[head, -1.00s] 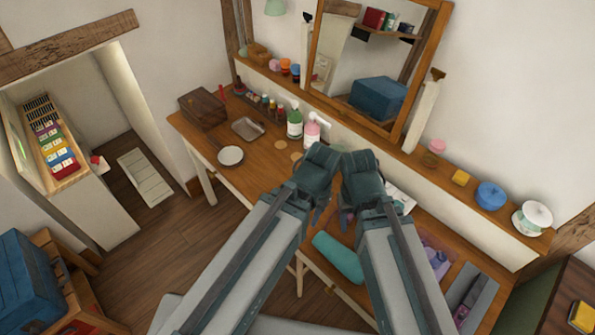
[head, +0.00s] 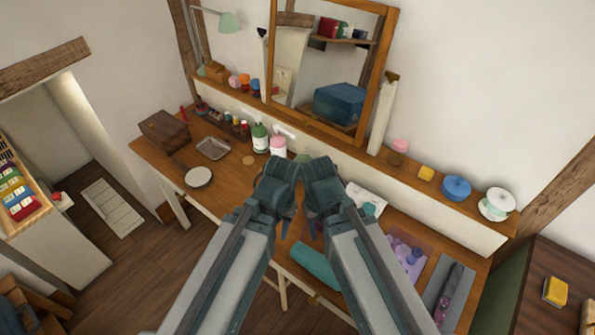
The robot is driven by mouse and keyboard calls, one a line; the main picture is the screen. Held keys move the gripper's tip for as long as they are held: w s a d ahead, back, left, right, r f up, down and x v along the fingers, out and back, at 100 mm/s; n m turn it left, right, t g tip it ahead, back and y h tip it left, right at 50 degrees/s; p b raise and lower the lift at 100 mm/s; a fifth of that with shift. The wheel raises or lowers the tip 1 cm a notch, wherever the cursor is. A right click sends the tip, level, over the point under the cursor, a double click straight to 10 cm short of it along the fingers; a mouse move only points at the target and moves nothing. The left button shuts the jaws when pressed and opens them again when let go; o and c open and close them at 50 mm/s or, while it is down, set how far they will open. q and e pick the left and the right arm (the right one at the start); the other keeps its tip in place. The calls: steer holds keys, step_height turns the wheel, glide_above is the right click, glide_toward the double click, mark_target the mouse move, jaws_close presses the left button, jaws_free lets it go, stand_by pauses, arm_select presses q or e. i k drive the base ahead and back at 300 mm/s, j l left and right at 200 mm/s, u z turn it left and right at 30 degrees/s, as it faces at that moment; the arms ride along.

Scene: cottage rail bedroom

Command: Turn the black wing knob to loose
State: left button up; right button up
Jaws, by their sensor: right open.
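The mirror (head: 388,50) stands in a wooden frame between two pale posts on the dressing table's back ledge. A small dark piece (head: 262,33) tops the left post, and a brownish one (head: 391,77) tops the right post. Either may be the wing knob; they are too small to tell its shape or setting. My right gripper (head: 314,226) is open and empty over the table's front middle, well apart from both posts. My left gripper (head: 287,226) is close beside it; its fingers are mostly hidden behind its wrist.
The wooden dressing table (head: 225,190) holds a brown box (head: 165,130), a metal tray (head: 213,148), a white dish (head: 198,177), a green bottle (head: 260,138) and a pink bottle (head: 278,145). A teal roll (head: 318,266) lies near the front. Jars line the back ledge (head: 345,145).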

mark_target(262, 32)
steer(key=j+z, duration=0.1)
steer(key=z, duration=0.5)
steer(key=j+z, duration=0.4)
steer(key=j, duration=0.15)
steer(key=j+z, duration=0.45)
steer(key=j, duration=0.55)
steer(key=k+j+z, duration=0.1)
steer(key=j, duration=0.45)
steer(key=k+j+z, duration=0.1)
steer(key=j, duration=0.5)
steer(key=k+j, duration=0.1)
steer(key=j, duration=0.45)
steer(key=k+j+z, duration=0.1)
steer(key=j, duration=0.45)
